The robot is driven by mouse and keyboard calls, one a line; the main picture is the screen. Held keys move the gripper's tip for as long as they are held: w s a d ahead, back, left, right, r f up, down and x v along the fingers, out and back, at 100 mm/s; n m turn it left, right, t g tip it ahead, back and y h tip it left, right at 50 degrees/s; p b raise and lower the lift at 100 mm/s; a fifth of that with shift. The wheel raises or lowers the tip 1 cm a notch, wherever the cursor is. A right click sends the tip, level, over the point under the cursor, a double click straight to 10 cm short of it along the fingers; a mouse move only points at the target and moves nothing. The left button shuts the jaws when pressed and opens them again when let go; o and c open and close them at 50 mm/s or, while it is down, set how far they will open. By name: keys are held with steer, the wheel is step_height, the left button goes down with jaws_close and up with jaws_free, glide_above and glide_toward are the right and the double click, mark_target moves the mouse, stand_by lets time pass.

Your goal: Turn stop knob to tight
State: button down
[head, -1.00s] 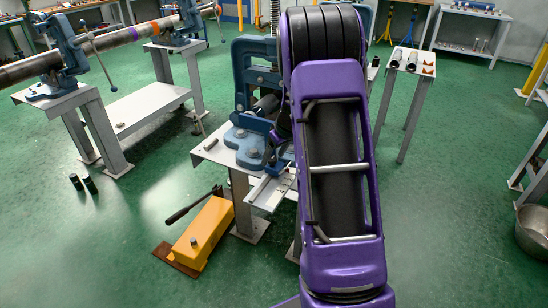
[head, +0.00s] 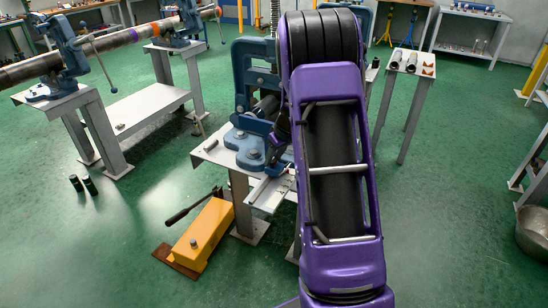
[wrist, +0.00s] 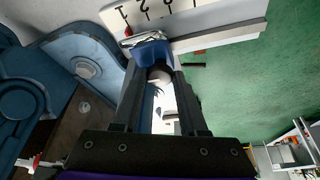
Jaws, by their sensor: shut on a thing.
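The stop knob (wrist: 160,73) shows in the wrist view as a dark, rounded end between my fingertips, beside a blue stop block (wrist: 150,52). My gripper (wrist: 159,76) is shut on the knob, with one finger on each side of it. The block sits by a pale rail (wrist: 220,37) and a white scale (wrist: 165,14) with black numbers. The knob's markings and how tight it is cannot be seen. In the head view my purple arm hides the knob and most of my gripper.
The blue vise (head: 247,150) stands on a grey bench (head: 213,152), close to my gripper; its blue casting (wrist: 75,60) fills the wrist view's left. A yellow pump (head: 202,235) with a black handle lies on the floor.

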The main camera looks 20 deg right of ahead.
steer(key=m, duration=0.1)
steer(key=m+h+p, duration=0.1)
steer(key=m, duration=0.2)
steer(key=shift+a+r+h, duration=0.15)
steer(key=shift+a+h, duration=0.1)
steer(key=shift+h, duration=0.05)
steer(key=m+p, duration=0.1)
steer(key=p, duration=0.1)
steer(key=m+h+p, duration=0.1)
steer(key=m, duration=0.1)
steer(key=m+h+p, duration=0.1)
steer(key=m+p, duration=0.1)
steer(key=shift+a+r+g+p, duration=0.1)
steer(key=shift+a+g+p, duration=0.15)
steer(key=shift+g+p, duration=0.1)
steer(key=m+h+p, duration=0.1)
steer(key=m+p, duration=0.1)
steer(key=m, duration=0.1)
steer(key=shift+w+m+g+p, duration=0.15)
steer(key=shift+m+g+p, duration=0.2)
steer(key=shift+m+p, duration=0.05)
steer(key=shift+w+f+m+g+h, duration=0.15)
steer(key=shift+m+g+h, duration=0.1)
steer(key=shift+m, duration=0.6)
steer(key=shift+s+f+m+g+h, duration=0.15)
steer(key=shift+m+g, duration=0.1)
steer(key=shift+m, duration=0.6)
steer(key=shift+w, duration=0.1)
